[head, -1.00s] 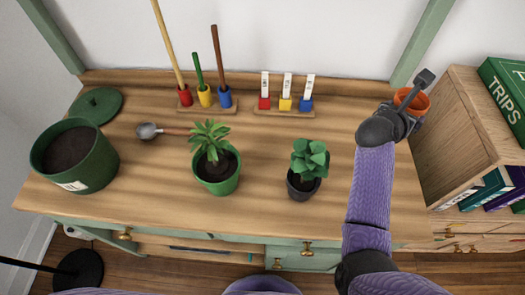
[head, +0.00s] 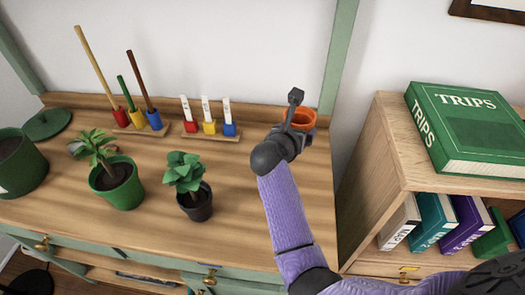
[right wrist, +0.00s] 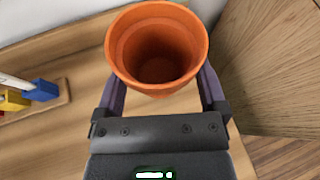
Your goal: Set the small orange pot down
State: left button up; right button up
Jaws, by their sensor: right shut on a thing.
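The small orange pot (head: 301,117) is at the back right corner of the wooden desk (head: 120,228). My right gripper (head: 296,130) is shut on it; in the head view the wrist and arm hide part of the pot. In the right wrist view the pot (right wrist: 157,48) is upright and empty, with a finger on each side of it. I cannot tell whether its base touches the desk. My left gripper is not in view.
Potted plants (head: 184,180) (head: 116,182), a large green pot (head: 18,165) and racks of coloured holders (head: 211,132) stand on the desk. Close right is a wooden bookcase (head: 378,160) with a green TRIPS book (head: 468,125) on top. The desk's right front part is bare.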

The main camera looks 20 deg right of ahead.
notch_tip(320, 180, down, 7)
jog(key=b, duration=0.3)
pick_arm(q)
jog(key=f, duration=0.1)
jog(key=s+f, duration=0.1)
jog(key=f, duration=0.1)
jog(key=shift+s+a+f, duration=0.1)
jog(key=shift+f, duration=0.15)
pick_arm(e)
jog(key=shift+r, duration=0.2)
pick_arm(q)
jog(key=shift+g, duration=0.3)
